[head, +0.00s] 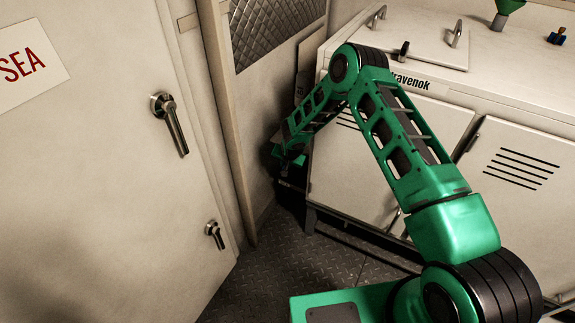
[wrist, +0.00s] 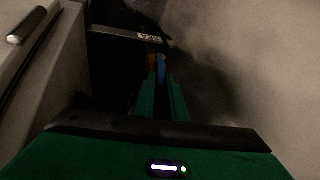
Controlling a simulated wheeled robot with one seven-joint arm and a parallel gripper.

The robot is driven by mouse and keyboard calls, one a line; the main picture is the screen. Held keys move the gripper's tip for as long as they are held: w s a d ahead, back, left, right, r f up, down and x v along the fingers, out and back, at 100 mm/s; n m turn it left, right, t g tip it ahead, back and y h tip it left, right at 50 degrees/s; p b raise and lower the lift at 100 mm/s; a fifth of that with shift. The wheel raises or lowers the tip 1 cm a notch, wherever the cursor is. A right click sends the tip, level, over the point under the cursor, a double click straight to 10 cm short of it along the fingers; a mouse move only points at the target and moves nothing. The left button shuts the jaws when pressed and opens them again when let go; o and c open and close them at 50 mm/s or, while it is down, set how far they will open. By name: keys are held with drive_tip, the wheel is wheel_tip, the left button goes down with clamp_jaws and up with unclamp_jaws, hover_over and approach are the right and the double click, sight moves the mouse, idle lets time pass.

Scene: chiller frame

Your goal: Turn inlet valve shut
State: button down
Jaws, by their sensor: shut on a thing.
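My gripper (head: 288,168) reaches into the dark gap between the chiller's left end and the wall. In the wrist view its two green fingers (wrist: 162,84) are closed around a small blue piece (wrist: 161,66), which looks like the inlet valve's handle. A brownish-orange part (wrist: 152,63) shows just left of the blue piece. A pale labelled strip (wrist: 148,37) crosses just beyond the fingertips; its lettering is too small to read surely. The valve body is lost in shadow, and its turn angle cannot be told. The head view does not show the valve clearly.
The white chiller cabinet (head: 340,168) stands close on the gripper's right. A pale wall with a mesh panel (head: 275,28) is behind and left. A white door (head: 90,180) with metal handles fills the left.

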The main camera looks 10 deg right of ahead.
drive_tip(key=c, duration=1.8)
unclamp_jaws()
drive_tip(key=shift+r, duration=0.1)
drive_tip(key=v, duration=1)
drive_tip(key=shift+r, duration=0.2)
drive_tip(key=shift+s, duration=0.1)
